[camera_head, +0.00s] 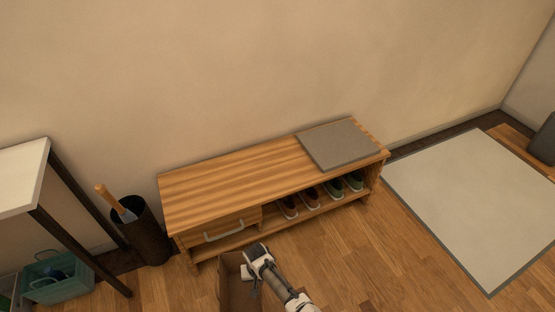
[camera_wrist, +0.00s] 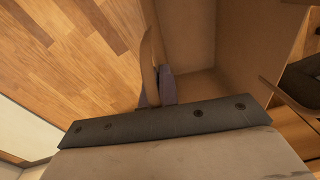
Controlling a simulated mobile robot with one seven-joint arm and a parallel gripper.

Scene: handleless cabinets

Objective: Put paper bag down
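The brown paper bag (camera_head: 232,288) is open at the top and sits in front of the left part of the wooden bench, at the bottom of the head view. My gripper (camera_head: 248,270) is at the bag's upper right edge. In the wrist view the inside of the bag (camera_wrist: 205,55) lies to the right of my fingers (camera_wrist: 157,84), and its thin wall passes between them. My gripper looks shut on that wall. The bag's base is out of view, so I cannot tell whether it touches the floor.
The wooden bench (camera_head: 235,188) has a drawer, several shoes (camera_head: 320,195) below and a grey pad (camera_head: 340,144) on top. A dark bin (camera_head: 146,238), a table (camera_head: 24,172) and a teal crate (camera_head: 58,280) stand left. Bare floor (camera_head: 365,265) and a pale rug (camera_head: 475,195) lie right.

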